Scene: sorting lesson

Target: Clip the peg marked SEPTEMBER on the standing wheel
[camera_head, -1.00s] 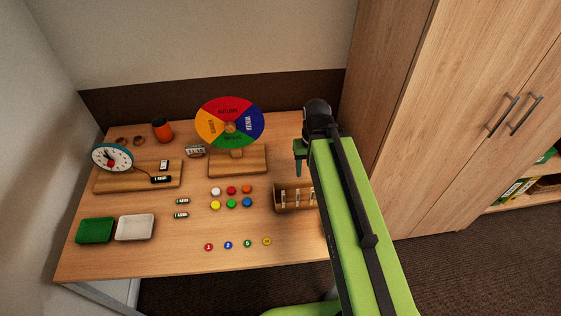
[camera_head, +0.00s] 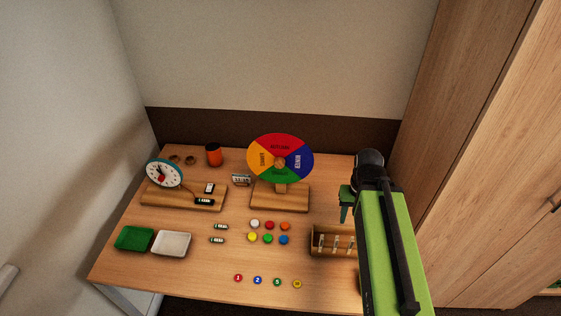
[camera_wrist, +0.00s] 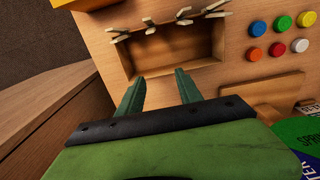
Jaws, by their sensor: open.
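The standing wheel (camera_head: 265,158) is upright on a wooden foot at the back of the table, with red, blue, green and orange quarters. Part of it shows at the lower right of the wrist view (camera_wrist: 305,132). A wooden box (camera_head: 316,243) holds several pale pegs (camera_head: 335,243), and they show along its far rim in the wrist view (camera_wrist: 184,17). Their markings are too small to read, so I cannot tell which is SEPTEMBER. My gripper (camera_wrist: 158,88) is open and empty, with its green fingers above the near side of the box; it also shows in the head view (camera_head: 346,205).
Coloured buttons (camera_head: 269,225) and numbered discs (camera_head: 257,280) lie left of the box. A clock (camera_head: 164,173), an orange cup (camera_head: 214,155), and green (camera_head: 134,238) and white (camera_head: 171,243) trays stand further left. A tall cupboard (camera_head: 465,120) is close on the right.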

